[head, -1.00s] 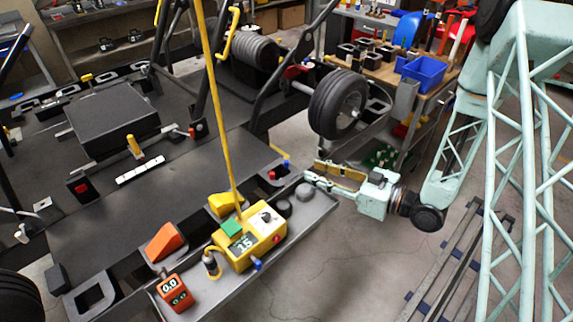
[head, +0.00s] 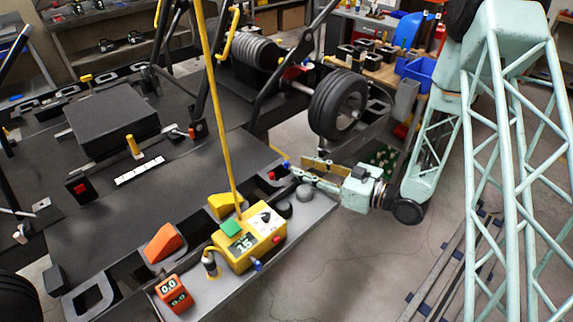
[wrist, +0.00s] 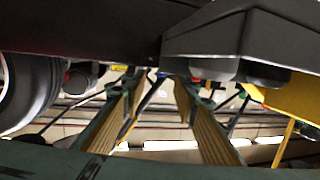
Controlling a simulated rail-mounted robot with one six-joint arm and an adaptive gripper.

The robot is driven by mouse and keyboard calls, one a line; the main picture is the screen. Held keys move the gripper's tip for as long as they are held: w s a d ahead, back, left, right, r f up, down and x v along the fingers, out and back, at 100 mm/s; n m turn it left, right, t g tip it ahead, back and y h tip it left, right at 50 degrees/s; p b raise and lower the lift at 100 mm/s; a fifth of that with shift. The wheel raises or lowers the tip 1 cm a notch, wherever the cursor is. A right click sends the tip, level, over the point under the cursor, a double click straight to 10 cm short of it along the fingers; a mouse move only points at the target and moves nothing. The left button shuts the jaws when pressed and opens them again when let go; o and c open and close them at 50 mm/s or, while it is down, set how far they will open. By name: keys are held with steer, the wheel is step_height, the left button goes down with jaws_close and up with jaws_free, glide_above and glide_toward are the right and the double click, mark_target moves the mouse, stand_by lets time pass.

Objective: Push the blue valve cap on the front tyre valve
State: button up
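My gripper (head: 306,170) reaches leftward over the back right corner of the grey side tray. In the wrist view its two ribbed, yellowish fingers (wrist: 158,82) stand apart, with nothing held between them. A small blue piece (head: 286,164) shows right by the fingertips in the head view; I cannot tell whether it is the valve cap or whether I touch it. A small blue spot (wrist: 162,74) shows between the fingertips in the wrist view. A black tyre (head: 338,104) with a grey rim stands behind my gripper. I cannot make out its valve.
The grey tray (head: 312,212) holds a yellow control box (head: 250,243) with an upright yellow pole (head: 212,90). The black kart floor (head: 190,195) spreads left. Open floor lies in front of the tray.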

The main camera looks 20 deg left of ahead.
mark_target(289, 163)
steer(key=shift+a, duration=0.15)
steer(key=shift+b+x, duration=0.4)
steer(key=shift+x, duration=2.05)
steer(key=shift+s, duration=0.1)
steer(key=shift+c, duration=0.6)
steer(key=c, duration=0.6)
